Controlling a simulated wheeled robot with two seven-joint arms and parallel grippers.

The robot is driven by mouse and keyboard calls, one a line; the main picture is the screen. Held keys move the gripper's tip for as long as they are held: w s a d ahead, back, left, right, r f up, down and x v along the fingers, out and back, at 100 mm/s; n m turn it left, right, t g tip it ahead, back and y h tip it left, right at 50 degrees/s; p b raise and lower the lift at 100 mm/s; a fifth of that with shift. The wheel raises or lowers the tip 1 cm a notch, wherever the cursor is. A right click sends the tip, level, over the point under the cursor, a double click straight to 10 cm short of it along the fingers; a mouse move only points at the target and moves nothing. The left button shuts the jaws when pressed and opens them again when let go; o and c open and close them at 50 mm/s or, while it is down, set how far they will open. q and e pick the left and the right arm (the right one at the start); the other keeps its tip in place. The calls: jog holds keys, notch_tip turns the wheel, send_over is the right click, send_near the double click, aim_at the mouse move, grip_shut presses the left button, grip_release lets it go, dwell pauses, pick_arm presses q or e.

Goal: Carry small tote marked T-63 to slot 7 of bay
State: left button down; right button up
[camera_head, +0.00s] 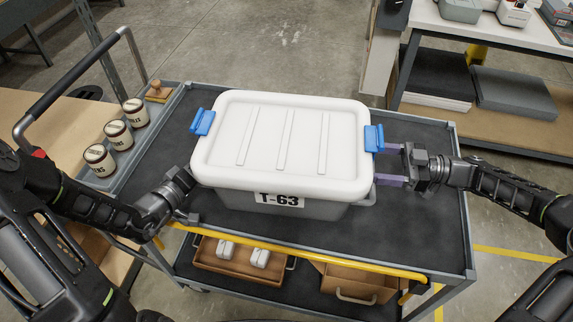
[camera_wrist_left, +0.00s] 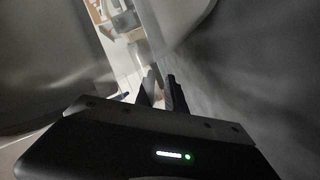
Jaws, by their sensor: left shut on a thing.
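The small tote (camera_head: 282,150) has a white lid, a grey body, blue side latches and a front label reading T-63. It sits on the dark top of a cart (camera_head: 425,235). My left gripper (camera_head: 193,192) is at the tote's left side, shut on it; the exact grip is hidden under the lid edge. In the left wrist view its dark fingers (camera_wrist_left: 161,92) are close together beside pale grey surfaces. My right gripper (camera_head: 392,165) is at the tote's right side, below the blue latch, with its two purplish fingers spread apart.
Three labelled tins (camera_head: 118,134) and a wooden stamp (camera_head: 158,91) stand on the cart's left edge. A yellow rail (camera_head: 300,258) runs along the front, above trays on the lower shelf. A workbench (camera_head: 500,30) with grey slabs below stands back right. Open floor lies behind.

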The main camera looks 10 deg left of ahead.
aim_at(377, 147)
grip_shut()
dwell(0.4)
